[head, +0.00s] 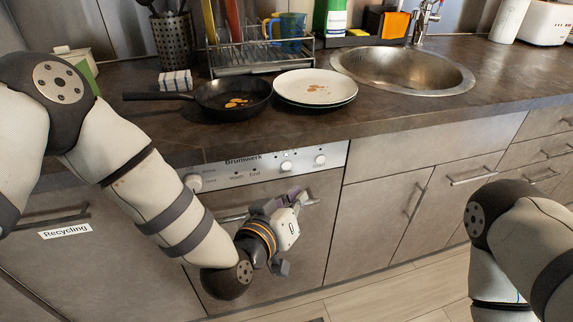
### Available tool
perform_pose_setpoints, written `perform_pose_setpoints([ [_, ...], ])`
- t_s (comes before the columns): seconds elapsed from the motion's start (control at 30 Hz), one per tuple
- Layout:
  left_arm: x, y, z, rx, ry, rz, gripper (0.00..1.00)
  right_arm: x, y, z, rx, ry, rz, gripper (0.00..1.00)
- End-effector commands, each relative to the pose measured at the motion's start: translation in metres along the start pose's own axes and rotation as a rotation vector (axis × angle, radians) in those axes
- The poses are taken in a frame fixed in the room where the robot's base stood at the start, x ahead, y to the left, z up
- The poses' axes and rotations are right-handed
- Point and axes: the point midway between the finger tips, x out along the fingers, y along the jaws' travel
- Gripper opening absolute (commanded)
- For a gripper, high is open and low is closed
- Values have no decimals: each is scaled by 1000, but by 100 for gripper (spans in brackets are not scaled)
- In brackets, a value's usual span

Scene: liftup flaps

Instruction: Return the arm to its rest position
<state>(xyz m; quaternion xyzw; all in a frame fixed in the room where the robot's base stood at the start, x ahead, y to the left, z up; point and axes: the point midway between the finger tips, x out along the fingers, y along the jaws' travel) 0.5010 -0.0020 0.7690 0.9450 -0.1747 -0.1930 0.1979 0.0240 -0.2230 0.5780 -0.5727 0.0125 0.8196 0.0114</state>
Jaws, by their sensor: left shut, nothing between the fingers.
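My left arm (135,175) comes in from the left and reaches down in front of the dishwasher. My left gripper (296,198) is shut and empty, close to the dishwasher front (300,250) and its handle (235,216). I cannot tell whether the gripper touches the handle. The dishwasher door looks closed. My right arm (515,235) is bent at the lower right, in front of the lower cabinets. Its gripper is out of view.
The counter (400,112) holds a frying pan (232,97), stacked plates (315,87), a dish rack (260,57) and a sink (402,70). Cabinets with handles line the front, including one labelled Recycling (65,231). Bare floor (400,295) shows below.

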Motion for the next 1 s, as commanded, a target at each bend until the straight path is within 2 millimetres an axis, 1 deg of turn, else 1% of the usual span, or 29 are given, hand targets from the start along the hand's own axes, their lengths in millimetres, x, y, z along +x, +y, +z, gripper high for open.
perform_pose_setpoints([
  [0.53,0,0,0,0,-2,-1,0,-1,0,0,3,2,-1,40],
  [0.57,-2,-3,5,1,-17,-5,0,-2,0,-1,3,4,-2,40],
  [0.63,-15,-15,29,6,-96,-31,0,-6,0,-2,3,13,-2,40],
  [0.67,-25,-23,46,8,-150,-49,0,-8,0,-4,3,19,-2,40],
  [0.7,-43,-36,71,11,-237,-78,0,-12,0,-5,3,29,-3,40],
  [0.77,-78,-58,112,14,-386,-133,0,-18,-1,-8,3,45,-3,40],
  [0.8,-106,-72,138,14,-489,-173,0,-22,-1,-10,3,55,-4,40],
  [0.87,-152,-92,172,9,-638,-234,0,-28,-1,-12,3,71,-4,40],
  [0.9,-185,-104,191,4,-736,-279,0,-32,-1,-14,4,81,-5,40],
  [0.97,-238,-120,214,-5,-879,-345,0,-38,-1,-17,4,96,-6,40],
  [1.0,-272,-128,226,-13,-967,-391,0,-41,-1,-18,4,106,-6,40],
])
